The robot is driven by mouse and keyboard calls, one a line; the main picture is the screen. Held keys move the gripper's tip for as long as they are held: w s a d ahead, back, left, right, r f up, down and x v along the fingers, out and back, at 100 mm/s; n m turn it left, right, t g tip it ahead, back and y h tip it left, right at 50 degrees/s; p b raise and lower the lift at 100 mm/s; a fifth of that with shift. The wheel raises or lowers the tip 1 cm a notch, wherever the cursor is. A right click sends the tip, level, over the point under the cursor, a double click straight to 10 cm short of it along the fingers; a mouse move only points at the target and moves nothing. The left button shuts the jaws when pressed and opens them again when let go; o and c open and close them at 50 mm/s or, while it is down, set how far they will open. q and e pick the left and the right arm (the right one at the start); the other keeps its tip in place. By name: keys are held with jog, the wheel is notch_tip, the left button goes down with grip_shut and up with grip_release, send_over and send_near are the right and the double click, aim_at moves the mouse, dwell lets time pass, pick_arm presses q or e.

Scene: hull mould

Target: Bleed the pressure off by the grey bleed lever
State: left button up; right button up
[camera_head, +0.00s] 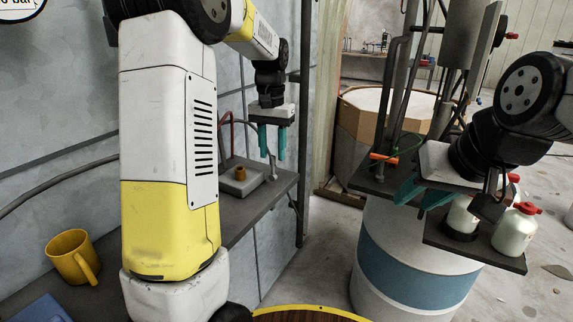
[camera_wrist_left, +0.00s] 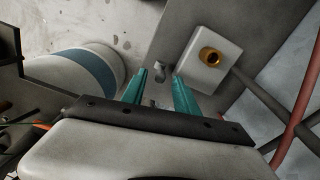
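The grey bleed lever (camera_head: 272,170) seems to be the small upright grey piece at the edge of the shelf. In the left wrist view it (camera_wrist_left: 160,70) shows just beyond the gap between the fingertips. My left gripper (camera_head: 272,155) points down above it, its teal fingers apart with nothing visible between them. The left fingers also show in the left wrist view (camera_wrist_left: 159,76). I cannot tell whether they touch the lever. My right gripper (camera_head: 420,200) is open, its teal fingers apart, near the drum at the right.
A grey block with a brass fitting (camera_head: 240,173) stands on the shelf (camera_head: 255,208) beside the lever. A yellow mug (camera_head: 73,257) stands at lower left. A blue-banded drum (camera_head: 410,275), an orange handle (camera_head: 383,157) and red-capped bottles (camera_head: 515,230) are at right.

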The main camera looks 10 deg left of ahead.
aim_at(273, 168)
pick_arm(q)
notch_tip(273, 168, down, 6)
jog(key=shift+r, duration=0.1)
grip_shut()
dwell(1.5)
